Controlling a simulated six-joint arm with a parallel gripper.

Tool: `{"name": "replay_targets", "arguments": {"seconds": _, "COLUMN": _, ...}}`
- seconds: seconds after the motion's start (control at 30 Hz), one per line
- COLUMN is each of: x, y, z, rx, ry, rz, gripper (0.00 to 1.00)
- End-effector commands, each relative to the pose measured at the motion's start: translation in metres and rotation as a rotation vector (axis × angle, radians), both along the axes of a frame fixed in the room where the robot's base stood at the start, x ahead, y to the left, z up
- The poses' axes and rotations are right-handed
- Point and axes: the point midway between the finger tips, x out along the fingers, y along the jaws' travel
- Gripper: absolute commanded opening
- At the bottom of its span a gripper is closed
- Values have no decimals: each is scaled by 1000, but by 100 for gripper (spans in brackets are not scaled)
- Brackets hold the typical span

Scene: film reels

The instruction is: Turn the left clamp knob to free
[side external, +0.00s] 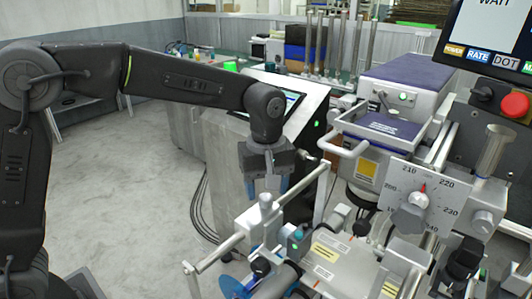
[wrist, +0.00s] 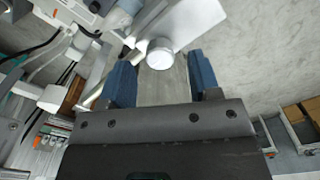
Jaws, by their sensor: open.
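My gripper (side external: 267,188) points down with its blue-tipped fingers apart and nothing between them that I can see held. In the wrist view, my gripper (wrist: 162,75) shows open, and a pale round knob or post top (wrist: 160,53) lies just beyond the gap between the fingers. In the side view, a silver post (side external: 265,213) stands just below the fingertips.
A dial plate (side external: 425,195) with a grey knob stands at the right. A metal rail (side external: 318,205) and handle rise close to the right of my gripper. A screen console (side external: 275,105) stands behind. The floor at the left is clear.

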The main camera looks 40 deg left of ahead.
Motion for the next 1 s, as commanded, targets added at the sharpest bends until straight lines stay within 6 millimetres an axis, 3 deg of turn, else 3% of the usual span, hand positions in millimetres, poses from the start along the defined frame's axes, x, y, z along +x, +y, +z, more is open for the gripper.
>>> {"name": "replay_targets", "arguments": {"seconds": 0.3, "x": 1, "y": 0, "z": 73, "rx": -2, "ry": -6, "rz": 0, "gripper": 57}}
{"name": "replay_targets", "arguments": {"seconds": 0.5, "x": 1, "y": 0, "z": 103, "rx": -1, "ry": -4, "rz": 1, "gripper": 57}}
{"name": "replay_targets", "arguments": {"seconds": 0.7, "x": 0, "y": 0, "z": 115, "rx": 0, "ry": -2, "rz": 1, "gripper": 57}}
{"name": "replay_targets", "arguments": {"seconds": 1.0, "x": 0, "y": 0, "z": 115, "rx": 0, "ry": -2, "rz": 0, "gripper": 57}}
